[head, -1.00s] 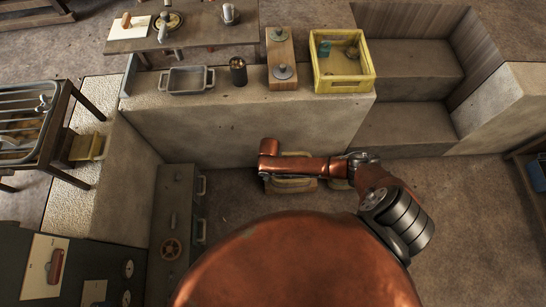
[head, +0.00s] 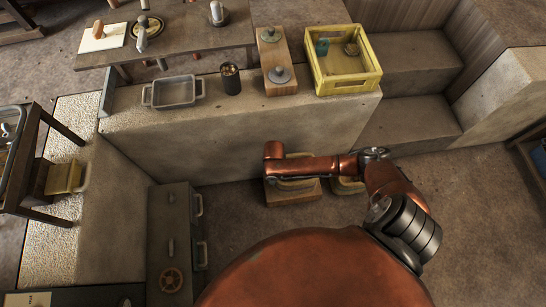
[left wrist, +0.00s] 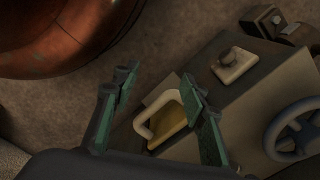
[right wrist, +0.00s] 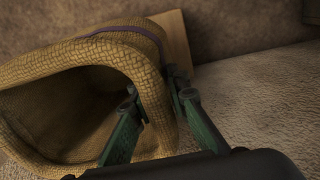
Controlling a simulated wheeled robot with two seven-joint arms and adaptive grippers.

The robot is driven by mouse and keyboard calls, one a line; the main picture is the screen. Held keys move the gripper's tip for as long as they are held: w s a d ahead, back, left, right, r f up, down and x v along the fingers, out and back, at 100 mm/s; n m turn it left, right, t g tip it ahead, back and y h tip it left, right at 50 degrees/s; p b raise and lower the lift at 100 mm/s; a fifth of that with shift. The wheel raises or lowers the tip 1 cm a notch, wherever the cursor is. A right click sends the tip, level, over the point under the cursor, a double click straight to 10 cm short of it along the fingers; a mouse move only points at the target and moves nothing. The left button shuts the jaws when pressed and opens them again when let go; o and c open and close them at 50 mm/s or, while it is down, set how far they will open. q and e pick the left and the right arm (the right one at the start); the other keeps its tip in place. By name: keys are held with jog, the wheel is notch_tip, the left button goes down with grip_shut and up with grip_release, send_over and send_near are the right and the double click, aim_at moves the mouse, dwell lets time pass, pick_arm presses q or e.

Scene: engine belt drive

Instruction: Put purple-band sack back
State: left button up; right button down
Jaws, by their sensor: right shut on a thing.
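In the right wrist view, the woven tan sack (right wrist: 95,62) has a purple band (right wrist: 128,31) near its far end. Its wide, dark mouth faces the camera at the left. My right gripper (right wrist: 160,94) is shut on the sack's wall near the rim, one finger on each side. My left gripper (left wrist: 158,80) shows in the left wrist view with its fingers apart and nothing between them. A yellow block with a pale loop handle (left wrist: 158,115) lies beyond those fingers. I cannot make out either gripper or the held sack in the head view.
A low stone wall (head: 240,135) carries a grey tray (head: 173,91), a dark cup (head: 231,78), a wooden block with knobs (head: 279,75) and a yellow crate (head: 340,83). A grey cabinet (head: 170,235) stands at the left. Stone steps (head: 410,115) are at the right.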

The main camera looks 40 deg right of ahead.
jog(key=f+b, duration=0.3)
jog(key=w+d+f+b, duration=0.1)
jog(key=f+b, duration=0.1)
jog(key=shift+w+f, duration=0.1)
pick_arm(q)
jog(key=w+d+r, duration=0.2)
jog(key=r, duration=0.4)
jog(key=w+d+r+t, duration=0.1)
jog(key=w+r, duration=0.1)
jog(key=r, duration=0.4)
jog(key=shift+w+d+r+h, duration=0.25)
jog(key=shift+w+d+h, duration=0.1)
jog(key=shift+w+h, duration=0.05)
pick_arm(e)
jog(key=shift+f, duration=0.1)
jog(key=c, duration=1.8)
grip_release()
jog(key=shift+c, duration=0.2)
